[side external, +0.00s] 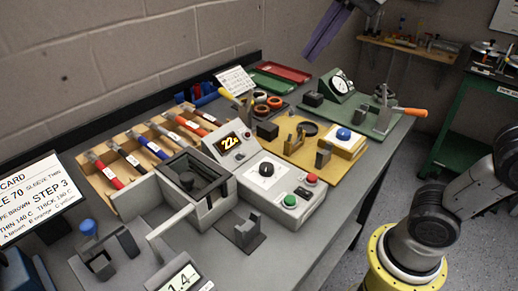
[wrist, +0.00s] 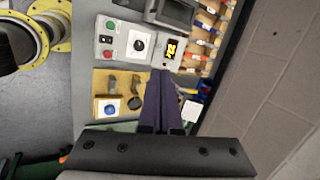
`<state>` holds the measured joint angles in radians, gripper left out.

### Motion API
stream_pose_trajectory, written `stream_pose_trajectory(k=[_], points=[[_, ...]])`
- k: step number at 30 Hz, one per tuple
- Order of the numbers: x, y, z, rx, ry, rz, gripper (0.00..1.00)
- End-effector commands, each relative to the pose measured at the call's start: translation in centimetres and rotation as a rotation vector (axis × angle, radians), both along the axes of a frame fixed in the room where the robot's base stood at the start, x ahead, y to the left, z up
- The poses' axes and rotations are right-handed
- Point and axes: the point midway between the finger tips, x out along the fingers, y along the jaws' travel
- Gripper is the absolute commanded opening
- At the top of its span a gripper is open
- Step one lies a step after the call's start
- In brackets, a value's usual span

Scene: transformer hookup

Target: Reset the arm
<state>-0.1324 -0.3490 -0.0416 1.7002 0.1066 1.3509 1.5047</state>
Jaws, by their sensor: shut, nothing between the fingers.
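My gripper (side external: 312,52) hangs at the top of the side view, in the air in front of the block wall and well above the bench. Its long purple fingers are together with nothing between them. In the wrist view the closed fingers (wrist: 160,100) point toward the bench and hide part of it. My gripper touches nothing in either view.
The bench holds a control box (side external: 268,172) with a lit display, a wooden rack (side external: 124,160) of coloured tubes, a yellow board (side external: 296,150) with a blue button and a green gauge fixture (side external: 340,86). A green cart (side external: 456,125) stands at right.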

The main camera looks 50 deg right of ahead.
Motion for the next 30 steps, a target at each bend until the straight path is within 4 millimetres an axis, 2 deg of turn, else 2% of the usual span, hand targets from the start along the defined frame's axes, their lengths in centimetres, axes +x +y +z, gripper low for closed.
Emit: stream_pose_trajectory(k=[1,3,5,9,12,16,18,21,30], points=[[-1.6,-1.1,-1.5,-0.046,-0.017,0.045,0.0],[-3.4,-2.2,-3.6,-0.122,-0.043,0.133,0.0],[-4.9,-3.1,-5.7,-0.189,-0.06,0.217,0.0],[-8.0,-4.7,-11.1,-0.361,-0.085,0.448,0.0],[-9.6,-5.3,-14.9,-0.479,-0.089,0.639,0.0],[-10.6,-5.7,-18.7,-0.603,-0.083,0.893,0.0],[-10.6,-5.8,-19.6,-0.657,-0.091,1.002,0.0],[-10.1,-5.8,-19.4,-0.726,-0.121,1.106,0.0],[-9.8,-5.8,-19.2,-0.772,-0.137,1.188,0.0]])
